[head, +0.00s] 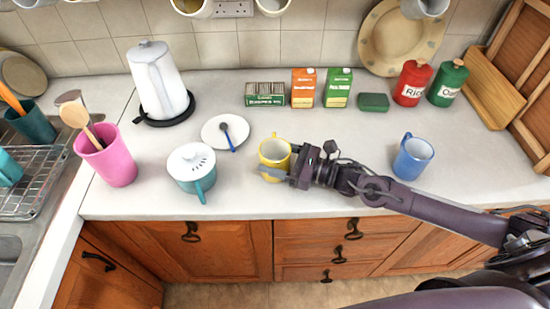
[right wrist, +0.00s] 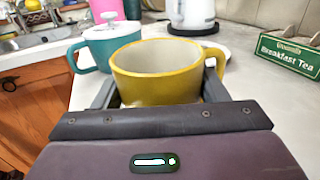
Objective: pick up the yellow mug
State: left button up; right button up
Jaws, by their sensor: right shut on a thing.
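The yellow mug (head: 273,153) stands upright near the front edge of the counter in the head view. My right gripper (head: 276,170) reaches in from the right and is shut on the yellow mug, with a finger on either side of its body. In the right wrist view the mug (right wrist: 160,75) sits between the two fingers (right wrist: 158,95), its handle to the right and its inside empty. Whether its base touches the counter is hidden by the gripper. My left gripper does not show.
A teal pot with a white lid (head: 192,168) stands left of the mug. A saucer with a spoon (head: 225,132) lies behind it. A blue mug (head: 413,157) stands to the right, behind my arm. Cartons (head: 305,88) and a tea box (head: 265,94) line the wall.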

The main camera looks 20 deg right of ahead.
jog(key=shift+r, duration=0.15)
notch_tip(320, 180, up, 20)
jog(key=b, duration=0.4)
dwell(0.4)
